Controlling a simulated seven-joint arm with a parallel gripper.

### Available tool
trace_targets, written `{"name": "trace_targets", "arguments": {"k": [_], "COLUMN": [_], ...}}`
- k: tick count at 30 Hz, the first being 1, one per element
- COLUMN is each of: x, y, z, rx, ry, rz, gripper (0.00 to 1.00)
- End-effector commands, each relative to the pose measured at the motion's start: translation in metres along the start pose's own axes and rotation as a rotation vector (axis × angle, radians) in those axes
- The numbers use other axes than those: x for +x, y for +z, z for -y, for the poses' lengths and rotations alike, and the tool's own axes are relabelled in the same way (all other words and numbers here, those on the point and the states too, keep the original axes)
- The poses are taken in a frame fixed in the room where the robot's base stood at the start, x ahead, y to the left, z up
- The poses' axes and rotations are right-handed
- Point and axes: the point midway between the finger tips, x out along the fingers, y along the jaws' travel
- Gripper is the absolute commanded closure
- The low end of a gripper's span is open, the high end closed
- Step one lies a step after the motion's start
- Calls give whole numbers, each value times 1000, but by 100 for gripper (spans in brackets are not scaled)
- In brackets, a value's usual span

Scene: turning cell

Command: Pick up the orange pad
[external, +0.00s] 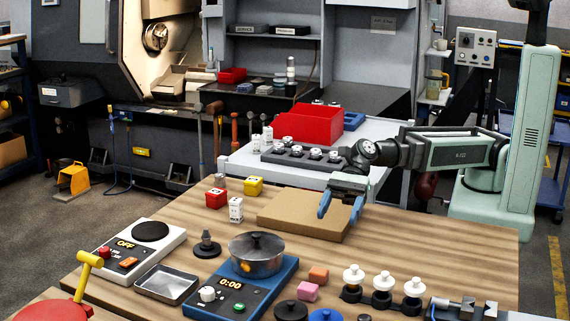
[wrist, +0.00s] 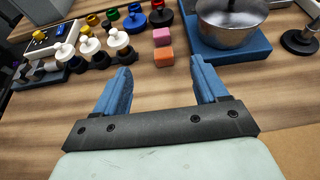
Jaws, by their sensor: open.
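The orange pad (external: 318,274) is a small orange block on the wooden table, next to a pink block (external: 308,291) and right of the blue scale's pot. In the wrist view the orange pad (wrist: 165,57) lies beyond and between my fingertips, with the pink block (wrist: 161,36) just behind it. My gripper (external: 339,208) has blue fingers spread apart with nothing between them. It hangs above the table near a cardboard-brown board, apart from the orange pad. The open fingers also frame the wrist view (wrist: 160,66).
A metal pot (external: 257,255) sits on a blue unit (external: 240,296) left of the orange pad. White-topped pieces in a black holder (external: 382,298) stand to its right. Black and blue round knobs (external: 291,311) are in front. A brown board (external: 300,213) lies behind; bare wood lies between.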

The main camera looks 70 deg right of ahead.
Motion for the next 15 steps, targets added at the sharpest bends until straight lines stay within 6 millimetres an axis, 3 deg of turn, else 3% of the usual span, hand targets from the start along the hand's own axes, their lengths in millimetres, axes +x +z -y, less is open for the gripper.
{"name": "trace_targets", "arguments": {"k": [1, 6, 11, 15], "x": [4, 12, 21, 41], "y": [-11, -30, -35, -35], "z": [0, 0, 0, 1], "rx": [3, 0, 0, -1], "ry": [0, 0, 1, 2], "rz": [-3, -1, 0, -1], "gripper": [28, 28, 28, 28]}}
